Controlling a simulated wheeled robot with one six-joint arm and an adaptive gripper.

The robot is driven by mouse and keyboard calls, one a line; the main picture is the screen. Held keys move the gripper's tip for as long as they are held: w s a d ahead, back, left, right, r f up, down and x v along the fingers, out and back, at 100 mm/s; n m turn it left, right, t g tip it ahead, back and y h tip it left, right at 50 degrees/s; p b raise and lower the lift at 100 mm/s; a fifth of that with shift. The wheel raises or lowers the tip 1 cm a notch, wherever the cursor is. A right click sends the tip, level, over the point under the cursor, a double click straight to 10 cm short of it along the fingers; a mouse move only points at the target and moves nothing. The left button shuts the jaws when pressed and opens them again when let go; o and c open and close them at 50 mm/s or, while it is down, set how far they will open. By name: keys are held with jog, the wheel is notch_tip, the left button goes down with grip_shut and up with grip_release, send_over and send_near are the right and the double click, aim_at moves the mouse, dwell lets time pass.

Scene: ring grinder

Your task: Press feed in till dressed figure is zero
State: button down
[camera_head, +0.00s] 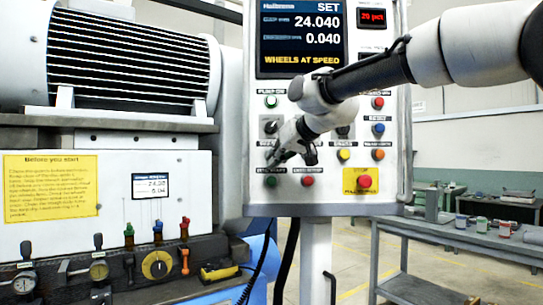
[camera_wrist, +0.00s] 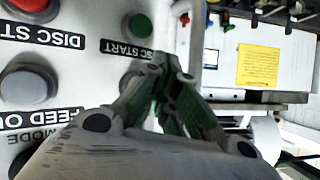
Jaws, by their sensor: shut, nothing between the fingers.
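My gripper (camera_head: 275,160) is shut and empty at the lower left of the grey control panel (camera_head: 256,205). Its fingertips are close to the panel, above the green button (camera_head: 271,181); I cannot tell if they touch. In the wrist view, upside down, the fingers (camera_wrist: 163,75) lie beside the green button (camera_wrist: 140,27) labelled DISC START. A grey button (camera_wrist: 28,85) marked FEED OUT is at left. No feed in button is readable; the fingers cover the spot beside FEED OUT. The screen (camera_head: 300,38) reads SET, 24.040, 0.040 and WHEELS AT SPEED.
A red button (camera_head: 307,181) and a stop button on a yellow plate (camera_head: 364,181) are right of my gripper. A small red readout (camera_head: 373,16) is at upper right. The grinder with valves and gauges (camera_head: 99,270) stands left. A workbench (camera_head: 470,237) is at right.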

jog(key=shift+w, duration=0.2)
jog(key=shift+w, duration=0.2)
jog(key=shift+w, duration=0.55)
dwell(0.9)
dwell(0.3)
jog(key=shift+s, duration=0.95)
jog(key=shift+s, duration=2.5)
